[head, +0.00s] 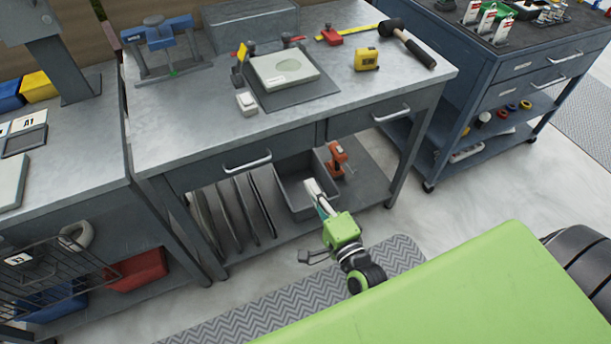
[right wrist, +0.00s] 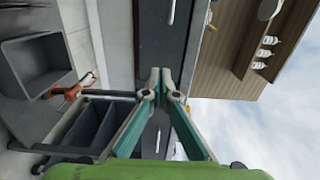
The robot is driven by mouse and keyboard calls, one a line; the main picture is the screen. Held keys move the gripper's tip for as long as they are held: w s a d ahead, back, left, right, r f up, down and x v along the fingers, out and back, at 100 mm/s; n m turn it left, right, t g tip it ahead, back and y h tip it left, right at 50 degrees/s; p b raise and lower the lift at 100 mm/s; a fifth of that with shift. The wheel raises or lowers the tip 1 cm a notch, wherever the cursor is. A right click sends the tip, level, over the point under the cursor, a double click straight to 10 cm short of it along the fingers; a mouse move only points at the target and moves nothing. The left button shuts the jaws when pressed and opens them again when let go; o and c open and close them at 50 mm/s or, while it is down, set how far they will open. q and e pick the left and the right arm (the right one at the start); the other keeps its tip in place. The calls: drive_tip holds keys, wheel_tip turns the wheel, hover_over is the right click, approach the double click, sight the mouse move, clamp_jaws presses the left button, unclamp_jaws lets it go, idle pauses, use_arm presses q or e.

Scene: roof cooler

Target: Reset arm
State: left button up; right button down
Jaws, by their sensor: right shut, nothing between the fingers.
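My right gripper (head: 316,192) is in front of the workbench, at the height of its lower shelf in the head view. Its green wrist body shows clearly there. In the right wrist view the two fingers of the right gripper (right wrist: 163,82) meet at the tips, shut and with nothing between them. The fingers seem apart from the bench. My left gripper is not in the head view.
The metal workbench (head: 210,115) has two drawers and carries a yellow tape measure (head: 367,60), a hammer (head: 412,46) and a blue vise-like tool (head: 160,35). A grey bin (head: 290,185) and an orange tool (head: 338,158) sit on its lower shelf. A blue cart (head: 480,80) stands right.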

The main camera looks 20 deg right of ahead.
drive_tip(key=s+a+f+n+g+y, duration=0.1)
drive_tip(key=s+f+n+g, duration=0.4)
drive_tip(key=f, duration=0.9)
drive_tip(key=s+f+n+g, duration=0.3)
drive_tip(key=s+f+n, duration=0.3)
drive_tip(key=f, duration=0.8)
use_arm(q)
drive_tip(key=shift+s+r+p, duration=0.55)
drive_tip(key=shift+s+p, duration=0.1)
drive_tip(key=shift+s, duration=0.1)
use_arm(e)
drive_tip(key=s+d+f+n+g, duration=0.1)
drive_tip(key=s+f+n+g, duration=0.2)
drive_tip(key=s, duration=0.6)
drive_tip(key=s+d+f+n+g+h, duration=0.1)
drive_tip(key=s+f+n+g, duration=0.2)
drive_tip(key=s+f, duration=0.5)
drive_tip(key=s+d+f+n+g, duration=0.1)
drive_tip(key=s+f+n+g, duration=0.2)
drive_tip(key=s, duration=0.9)
wheel_tip(320, 180, down, 3)
drive_tip(key=shift+d+f+h, duration=0.1)
drive_tip(key=shift+d+h, duration=0.2)
drive_tip(key=shift+d, duration=0.1)
